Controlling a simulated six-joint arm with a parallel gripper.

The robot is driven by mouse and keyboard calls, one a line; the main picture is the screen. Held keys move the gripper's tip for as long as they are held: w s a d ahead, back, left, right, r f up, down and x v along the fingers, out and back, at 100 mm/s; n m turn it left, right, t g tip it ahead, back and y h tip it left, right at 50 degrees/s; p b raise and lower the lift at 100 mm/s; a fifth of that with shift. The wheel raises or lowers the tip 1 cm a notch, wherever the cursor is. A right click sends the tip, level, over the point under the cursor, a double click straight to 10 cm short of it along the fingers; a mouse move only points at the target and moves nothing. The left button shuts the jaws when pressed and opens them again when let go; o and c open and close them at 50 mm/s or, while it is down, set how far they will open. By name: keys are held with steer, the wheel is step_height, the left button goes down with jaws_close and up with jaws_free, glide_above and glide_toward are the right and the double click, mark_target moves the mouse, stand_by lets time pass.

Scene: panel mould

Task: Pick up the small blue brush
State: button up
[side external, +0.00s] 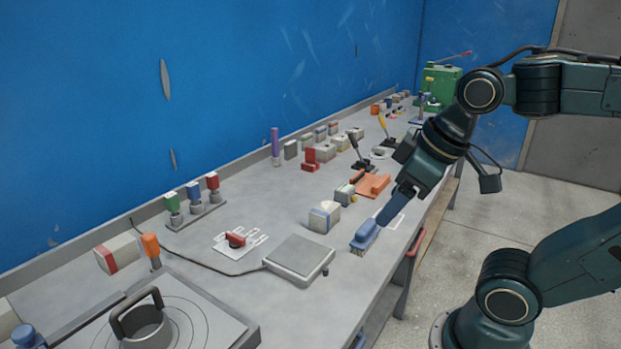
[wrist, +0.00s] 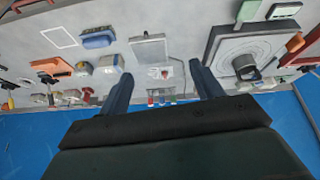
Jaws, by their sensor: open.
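The small blue brush (side external: 365,236) lies on the grey bench near its front edge, with pale bristles on its underside. In the wrist view the brush (wrist: 98,39) is at upper left, outside the space between my fingers. My gripper (side external: 386,215) points down over the front of the bench, and its fingertips appear just up and right of the brush. In the wrist view my gripper (wrist: 157,70) shows two fingers spread apart with nothing held between them. I cannot tell its exact height above the bench.
A flat grey plate (side external: 299,256) and a white-and-blue block (side external: 324,217) lie near the brush. An orange fixture (side external: 371,185) stands farther back. A white outlined rectangle (wrist: 60,37) beside the brush is empty. The blue wall (side external: 200,80) bounds the bench's back.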

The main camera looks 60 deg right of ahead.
steer(key=w+d+n+g, duration=0.2)
steer(key=w+d+n, duration=0.2)
steer(key=w+n, duration=0.1)
steer(key=n+g+y, duration=0.2)
steer(key=n+g, duration=0.1)
steer(key=n, duration=0.9)
glide_above(367, 225)
steer(key=d, duration=0.2)
step_height(367, 225, down, 10)
steer(key=shift+s+a+f, duration=0.1)
steer(key=shift+a, duration=0.15)
steer(key=shift+a+f, duration=0.2)
steer(key=shift+f, duration=1.2)
steer(key=shift+a+f, duration=0.15)
steer(key=shift+f, duration=1.3)
steer(key=shift+a+f, duration=0.2)
steer(key=shift+f, duration=1.2)
steer(key=shift+a+f, duration=0.15)
steer(key=shift+f, duration=1.15)
steer(key=shift+a+f, duration=0.15)
steer(key=shift+f, duration=1.1)
